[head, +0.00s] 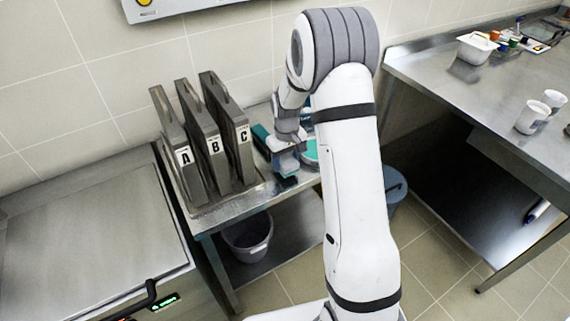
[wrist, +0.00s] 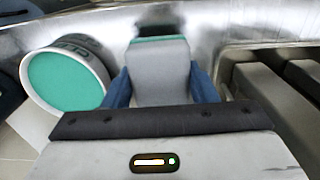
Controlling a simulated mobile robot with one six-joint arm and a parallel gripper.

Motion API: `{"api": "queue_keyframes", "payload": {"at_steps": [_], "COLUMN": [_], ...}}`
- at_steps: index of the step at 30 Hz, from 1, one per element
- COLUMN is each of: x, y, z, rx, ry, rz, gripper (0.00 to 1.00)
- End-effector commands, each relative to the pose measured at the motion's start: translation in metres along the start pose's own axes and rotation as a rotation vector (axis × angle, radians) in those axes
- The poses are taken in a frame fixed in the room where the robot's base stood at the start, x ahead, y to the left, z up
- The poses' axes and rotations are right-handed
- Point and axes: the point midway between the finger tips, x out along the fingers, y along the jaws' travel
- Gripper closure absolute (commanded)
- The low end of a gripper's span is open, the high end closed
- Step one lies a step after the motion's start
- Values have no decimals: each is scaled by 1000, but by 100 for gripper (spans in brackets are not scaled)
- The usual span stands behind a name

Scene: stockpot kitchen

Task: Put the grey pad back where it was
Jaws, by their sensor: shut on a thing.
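The grey pad (wrist: 160,75) is a grey block with a teal strip along its far edge. In the wrist view it sits between the two blue fingers of my gripper (wrist: 162,88), which is shut on it. In the head view my gripper (head: 287,163) is low over the right end of the small steel table, right of the upright holders. A teal edge shows just below it there. I cannot tell whether the pad touches the table.
Upright grey holders A (head: 184,157), B (head: 214,146) and C (head: 243,135) stand left of my gripper on the steel table (head: 250,202). A round teal-topped tub (wrist: 65,80) is close beside the pad. A dark teal block (head: 261,137) lies behind my gripper.

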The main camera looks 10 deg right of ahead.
Motion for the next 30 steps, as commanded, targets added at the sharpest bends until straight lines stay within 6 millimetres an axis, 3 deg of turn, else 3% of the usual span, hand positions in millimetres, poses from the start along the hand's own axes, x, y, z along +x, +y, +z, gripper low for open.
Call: {"api": "queue_keyframes", "payload": {"at_steps": [5,15,16,18,24,30], "x": [22,28,27,26,26,26], "y": [-1,-2,-2,-2,-2,-2], "z": [0,0,0,0,0,0], "rx": [-2,-3,-3,-3,-3,-4], "ry": [-3,-1,-1,-1,-1,-1], "rz": [-1,0,0,0,0,0], "gripper": [69,69,46,40,26,26]}}
